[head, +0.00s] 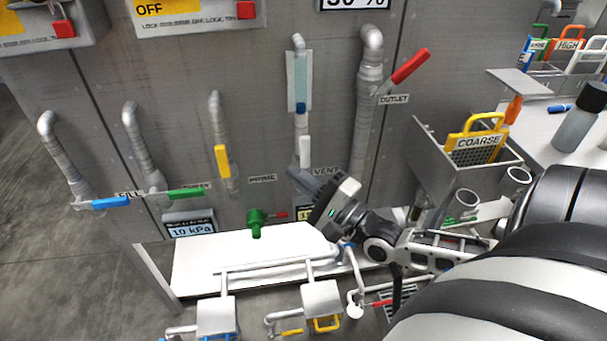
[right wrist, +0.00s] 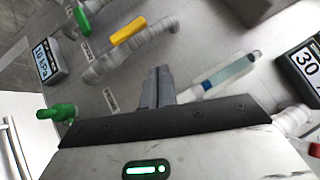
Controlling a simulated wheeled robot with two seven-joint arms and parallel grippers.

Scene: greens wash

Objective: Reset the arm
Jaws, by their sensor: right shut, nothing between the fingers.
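My right arm comes in from the right in the head view. Its gripper (head: 299,178) is shut and empty, pointing up and left at the wall panel just below the white vent handle (head: 304,150). In the right wrist view the closed fingers (right wrist: 158,85) stand together in front of the panel, beside the sight tube with blue liquid (right wrist: 225,72). I cannot tell whether the fingertips touch the vent pipe. My left gripper is not in view.
The panel carries pipes with a blue handle (head: 111,203), green handle (head: 186,194), yellow handle (head: 222,161) and red outlet handle (head: 410,66). A green valve (head: 256,222) sticks out above the white shelf (head: 200,268). A COARSE basket (head: 476,143) is at right.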

